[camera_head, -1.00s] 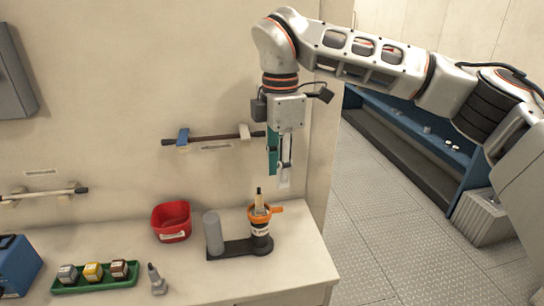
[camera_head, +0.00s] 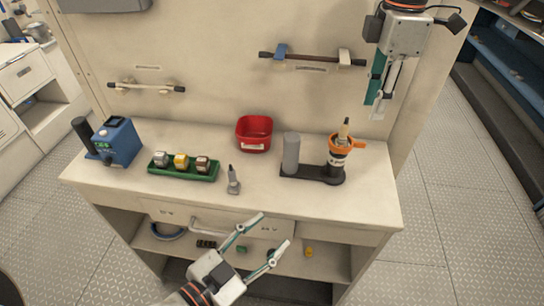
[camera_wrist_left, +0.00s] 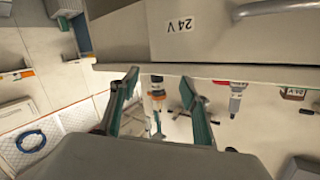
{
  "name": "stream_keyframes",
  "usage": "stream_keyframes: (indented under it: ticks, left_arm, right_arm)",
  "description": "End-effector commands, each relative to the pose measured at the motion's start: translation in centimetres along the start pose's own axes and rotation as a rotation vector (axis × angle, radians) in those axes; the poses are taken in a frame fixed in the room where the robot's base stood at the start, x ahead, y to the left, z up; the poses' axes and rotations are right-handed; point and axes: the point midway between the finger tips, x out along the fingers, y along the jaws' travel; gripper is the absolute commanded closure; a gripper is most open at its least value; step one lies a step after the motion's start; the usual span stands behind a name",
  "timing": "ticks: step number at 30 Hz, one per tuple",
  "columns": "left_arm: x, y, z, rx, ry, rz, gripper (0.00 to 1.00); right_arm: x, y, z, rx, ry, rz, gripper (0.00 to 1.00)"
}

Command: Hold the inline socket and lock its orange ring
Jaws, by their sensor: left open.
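The inline socket (camera_head: 335,168) is dark with a white label and stands upright in a black holder (camera_head: 298,172) on the bench. Its orange ring (camera_head: 346,144) has a tab pointing right. A pale part with a dark tip (camera_head: 344,128) sticks up out of the ring. My left gripper (camera_head: 275,229) is open and empty in front of the bench's front edge, below bench-top height. Its spread fingers (camera_wrist_left: 160,80) also show in the left wrist view.
A grey cylinder (camera_head: 291,153) stands in the same holder. A red bin (camera_head: 254,133), a green tray (camera_head: 184,170) of small blocks, a grey pointed piece (camera_head: 233,180) and a blue device (camera_head: 117,142) are on the bench. A drawer handle (camera_head: 215,228) is near my left gripper.

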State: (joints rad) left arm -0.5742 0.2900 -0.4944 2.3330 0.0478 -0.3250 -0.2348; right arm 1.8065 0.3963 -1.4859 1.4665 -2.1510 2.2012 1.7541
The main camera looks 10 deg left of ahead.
Motion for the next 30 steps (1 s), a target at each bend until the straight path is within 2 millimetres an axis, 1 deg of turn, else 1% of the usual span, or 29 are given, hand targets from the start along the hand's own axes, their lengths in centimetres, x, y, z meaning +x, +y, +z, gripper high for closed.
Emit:
stream_keyframes:
  ticks: [1, 4, 12, 15, 18, 21, 25, 30]
  left_arm:
    - [0.1, -0.4, -1.4, 0.026, 0.029, -0.004, 0.53]
    - [0.9, -1.8, -3.6, 0.034, 0.068, -0.025, 0.53]
    - [5.2, -7.0, -7.1, -0.145, 0.1, -0.097, 0.53]
    - [6.5, -8.7, -8.6, -0.214, 0.118, -0.109, 0.53]
    - [7.5, -9.8, -9.8, -0.271, 0.135, -0.113, 0.53]
    - [8.0, -10.4, -10.4, -0.301, 0.142, -0.112, 0.53]
    - [9.0, -10.6, -10.7, -0.312, 0.145, -0.111, 0.53]
    - [11.4, -10.9, -11.0, -0.312, 0.145, -0.111, 0.53]
  right_arm:
    - [0.0, 0.0, 0.0, 0.0, 0.0, 0.0, 0.72]
    - [0.0, 0.0, 0.0, 0.0, 0.0, 0.0, 0.72]
    - [0.0, 0.0, 0.0, 0.0, 0.0, 0.0, 0.72]
    - [0.0, 0.0, 0.0, 0.0, 0.0, 0.0, 0.72]
    - [0.0, 0.0, 0.0, 0.0, 0.0, 0.0, 0.72]
    - [0.0, 0.0, 0.0, 0.0, 0.0, 0.0, 0.72]
    - [0.0, 0.0, 0.0, 0.0, 0.0, 0.0, 0.72]
    - [0.0, 0.0, 0.0, 0.0, 0.0, 0.0, 0.72]
